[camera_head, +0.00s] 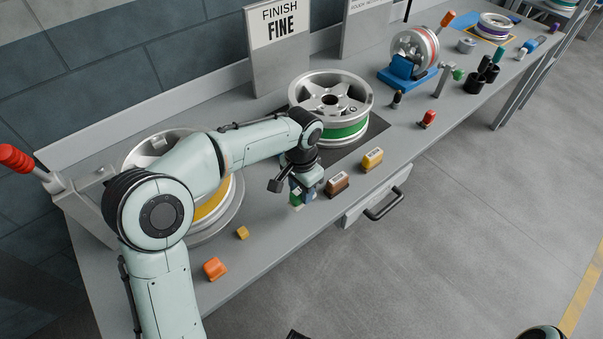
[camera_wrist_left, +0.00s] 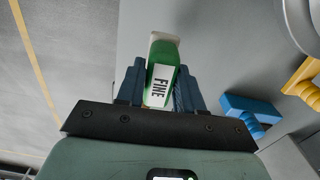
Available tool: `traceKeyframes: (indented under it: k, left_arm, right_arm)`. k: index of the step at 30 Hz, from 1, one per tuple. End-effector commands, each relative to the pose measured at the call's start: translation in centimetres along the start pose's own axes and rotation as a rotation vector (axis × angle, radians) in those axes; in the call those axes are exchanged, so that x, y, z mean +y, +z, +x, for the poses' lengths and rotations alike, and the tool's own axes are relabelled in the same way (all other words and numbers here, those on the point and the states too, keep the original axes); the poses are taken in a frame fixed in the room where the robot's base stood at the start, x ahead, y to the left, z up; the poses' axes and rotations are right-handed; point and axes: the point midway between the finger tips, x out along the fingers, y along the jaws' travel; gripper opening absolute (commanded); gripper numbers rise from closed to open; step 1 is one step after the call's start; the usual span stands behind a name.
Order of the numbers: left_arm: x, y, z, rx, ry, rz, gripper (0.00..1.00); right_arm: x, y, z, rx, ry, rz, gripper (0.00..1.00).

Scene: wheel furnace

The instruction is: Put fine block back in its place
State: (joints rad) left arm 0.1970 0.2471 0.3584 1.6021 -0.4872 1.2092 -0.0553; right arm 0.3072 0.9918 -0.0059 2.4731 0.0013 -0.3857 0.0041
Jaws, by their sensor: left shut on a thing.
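The fine block is green with a white label reading FINE and shows in the left wrist view (camera_wrist_left: 162,62). It sits between the blue fingers of my left gripper (camera_wrist_left: 160,85), which is shut on it. In the head view my left gripper (camera_head: 302,190) is over the front part of the bench, left of a brown block, with the green block (camera_head: 296,198) partly hidden by it. A brown block (camera_head: 337,184) and a yellow block (camera_head: 372,159) stand in a row along the bench's front edge.
A wheel with a green band (camera_head: 345,130) lies on a dark mat behind the blocks, below the FINISH FINE sign (camera_head: 280,30). An orange block (camera_head: 215,268) and a small yellow block (camera_head: 242,232) lie at the near left. A drawer handle (camera_head: 384,207) sticks out in front.

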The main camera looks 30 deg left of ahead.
Motion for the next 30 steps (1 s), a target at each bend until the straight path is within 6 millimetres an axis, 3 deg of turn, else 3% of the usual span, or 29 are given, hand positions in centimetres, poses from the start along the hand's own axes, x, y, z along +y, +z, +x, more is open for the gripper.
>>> traceKeyframes:
  k: [3,9,25,26,27,28,30]
  left_arm:
    - [0.0,0.0,2.5,-0.003,0.0,0.001,0.12]
    - [0.0,0.0,4.6,0.0,-0.001,0.0,0.12]
    - [0.0,0.0,5.4,0.0,-0.001,0.001,0.12]
    - [0.0,0.0,5.5,0.0,0.0,0.001,0.4]
    - [0.0,0.0,5.4,0.0,-0.001,0.001,0.53]
    - [0.0,0.0,5.4,0.0,0.0,0.001,0.62]
    - [0.0,0.0,5.4,0.0,0.0,0.001,0.62]
  right_arm:
    - [0.1,0.0,0.2,-0.001,0.0,0.0,0.6]
    - [0.1,0.0,0.2,-0.001,0.0,0.0,0.6]
    - [0.2,-0.1,0.5,0.001,0.0,0.0,0.6]
    - [0.1,-0.1,0.5,0.002,0.0,0.0,0.6]
    - [0.1,-0.1,0.5,0.002,0.0,0.0,0.6]
    - [0.1,-0.1,0.4,0.002,0.0,0.0,0.6]
    - [0.1,-0.1,0.4,0.002,0.0,0.0,0.6]
